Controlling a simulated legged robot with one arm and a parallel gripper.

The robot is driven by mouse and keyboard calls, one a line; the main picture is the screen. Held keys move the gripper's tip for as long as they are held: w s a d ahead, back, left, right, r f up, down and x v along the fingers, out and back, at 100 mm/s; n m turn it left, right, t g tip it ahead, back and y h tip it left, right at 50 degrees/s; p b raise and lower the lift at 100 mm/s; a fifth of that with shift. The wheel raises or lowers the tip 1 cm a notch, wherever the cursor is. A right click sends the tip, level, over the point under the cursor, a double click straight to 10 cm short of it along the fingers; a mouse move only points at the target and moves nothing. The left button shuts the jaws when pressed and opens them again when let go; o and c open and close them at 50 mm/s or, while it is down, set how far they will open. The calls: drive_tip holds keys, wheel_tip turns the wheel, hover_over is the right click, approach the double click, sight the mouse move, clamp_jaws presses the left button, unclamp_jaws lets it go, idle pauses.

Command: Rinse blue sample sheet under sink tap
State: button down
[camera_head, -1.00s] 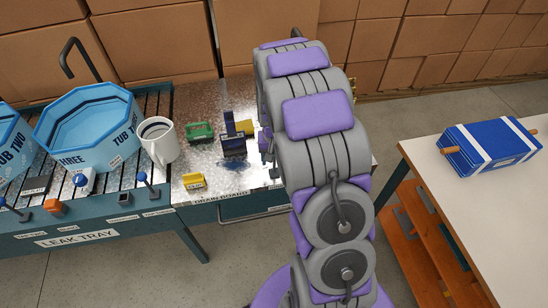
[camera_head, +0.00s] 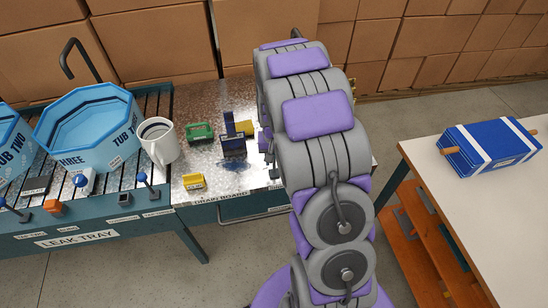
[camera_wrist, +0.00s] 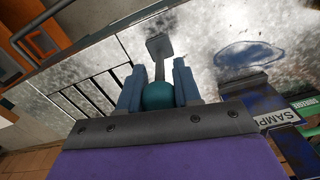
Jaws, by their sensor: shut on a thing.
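In the wrist view my gripper (camera_wrist: 159,92) is shut on a round teal knob (camera_wrist: 159,97). A thin grey stem with a square grey plate (camera_wrist: 160,46) extends beyond the knob. To the right in that view are blue pieces (camera_wrist: 265,100) and a white label starting "SAMP" (camera_wrist: 284,118), partly cut off. In the head view a dark blue upright piece (camera_head: 233,147) stands on the metal drain board (camera_head: 205,158). I cannot tell which blue piece is the sample sheet. My arm hides my gripper in the head view. No running water is clearly visible.
A green block (camera_head: 200,131), a yellow block (camera_head: 193,182) and a white mug (camera_head: 159,141) stand near the blue piece. Blue tubs (camera_head: 95,150) and a dark curved pipe (camera_head: 78,45) are at left. A white table (camera_head: 480,215) with a blue bundle (camera_head: 490,146) is at right.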

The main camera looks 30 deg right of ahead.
drive_tip(key=shift+s+a+t+p, duration=0.15)
drive_tip(key=shift+s+t+p, duration=0.2)
drive_tip(key=shift+t+p, duration=0.1)
drive_tip(key=shift+s+f+t+p, duration=0.1)
drive_tip(key=shift+s+t+p, duration=0.2)
drive_tip(key=shift+t, duration=0.15)
drive_tip(key=c, duration=0.8)
unclamp_jaws()
drive_tip(key=r+p, duration=0.1)
drive_tip(key=r, duration=0.4)
drive_tip(key=s+r+p, duration=0.1)
drive_tip(key=r, duration=0.5)
drive_tip(key=s+a+r+p, duration=0.1)
drive_tip(key=r, duration=0.5)
drive_tip(key=shift+s+p, duration=0.25)
drive_tip(key=shift+p, duration=0.05)
